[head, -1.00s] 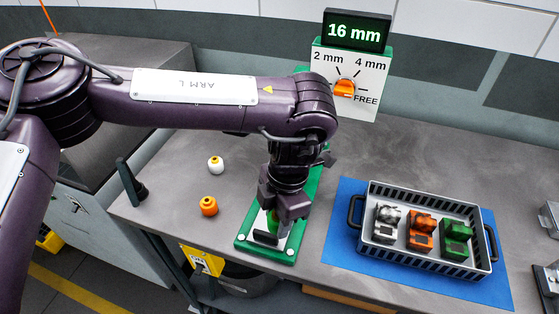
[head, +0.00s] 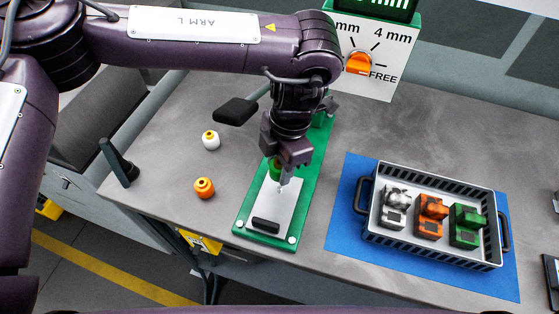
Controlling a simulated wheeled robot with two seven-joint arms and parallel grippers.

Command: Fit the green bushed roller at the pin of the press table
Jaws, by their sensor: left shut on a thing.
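My left gripper (head: 283,170) points down over the front part of the press table, a green base (head: 310,178) with a white plate (head: 279,207) on top. It is shut on the green roller (head: 275,170), which shows partly beside the fingers, just above the rear of the plate. The fingers and arm cover much of the roller. I cannot make out the pin, or whether the roller touches it. My right gripper is not in view.
A white roller (head: 211,140) and an orange roller (head: 204,188) stand left of the press. A grey basket (head: 436,246) with several clamp-like parts sits on a blue mat (head: 341,220) at right. The dial box (head: 375,60) stands behind. A black paddle (head: 235,111) is behind the gripper.

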